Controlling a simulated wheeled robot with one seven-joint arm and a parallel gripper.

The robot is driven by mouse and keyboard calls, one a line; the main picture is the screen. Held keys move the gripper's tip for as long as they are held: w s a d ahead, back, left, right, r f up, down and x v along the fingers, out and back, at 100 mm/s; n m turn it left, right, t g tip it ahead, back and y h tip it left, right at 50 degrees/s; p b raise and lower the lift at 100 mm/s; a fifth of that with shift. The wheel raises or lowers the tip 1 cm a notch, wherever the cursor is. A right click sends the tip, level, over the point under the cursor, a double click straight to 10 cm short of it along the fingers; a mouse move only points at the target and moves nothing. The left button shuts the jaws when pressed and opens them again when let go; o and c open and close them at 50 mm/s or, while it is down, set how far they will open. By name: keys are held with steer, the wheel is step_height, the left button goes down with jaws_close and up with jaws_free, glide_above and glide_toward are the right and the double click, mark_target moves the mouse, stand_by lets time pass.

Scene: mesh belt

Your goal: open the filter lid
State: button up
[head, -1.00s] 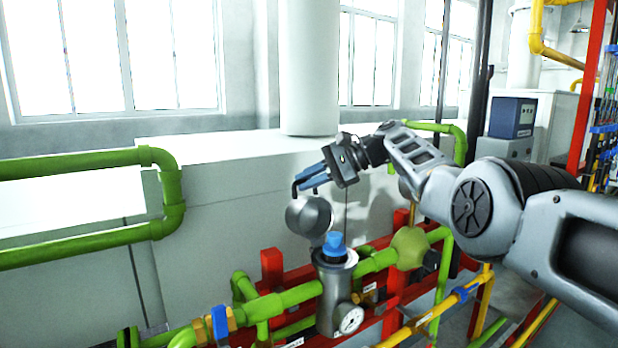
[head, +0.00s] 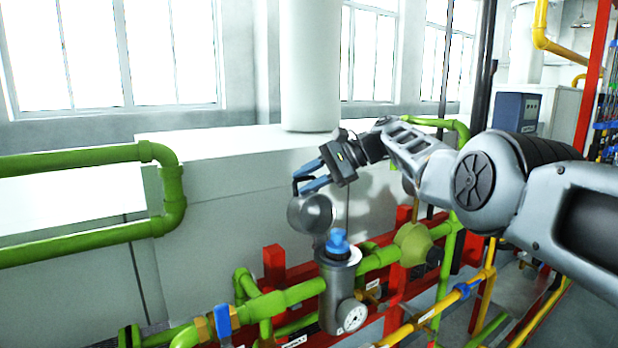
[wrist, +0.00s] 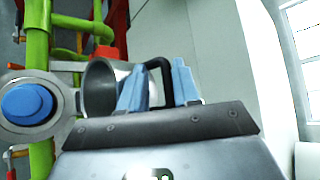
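The filter housing (head: 340,290) is a grey cylinder on the green pipe, with a blue part (head: 337,241) showing at its uncovered top. The round grey filter lid (head: 310,213) stands swung up beside the opening. In the wrist view the lid (wrist: 102,90) is a hollow cup beside the blue part (wrist: 27,103), with a black handle (wrist: 163,68) on its far side. My gripper (head: 298,183) is just above the lid. In the wrist view its blue fingers (wrist: 159,80) stand apart with the handle between them; a gap shows, so it is open.
Green pipes (head: 90,245) and red frame beams (head: 273,265) surround the filter. A small gauge (head: 352,316) is on the housing's front. A pale boxy wall (head: 230,205) stands close behind the lid. A yellow pipe (head: 440,307) runs at the lower right.

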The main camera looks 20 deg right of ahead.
stand_by(0.3)
steer(key=shift+d+r, duration=0.15)
steer(key=shift+d, duration=0.05)
steer(key=v, duration=0.7)
steer(key=shift+d, duration=0.15)
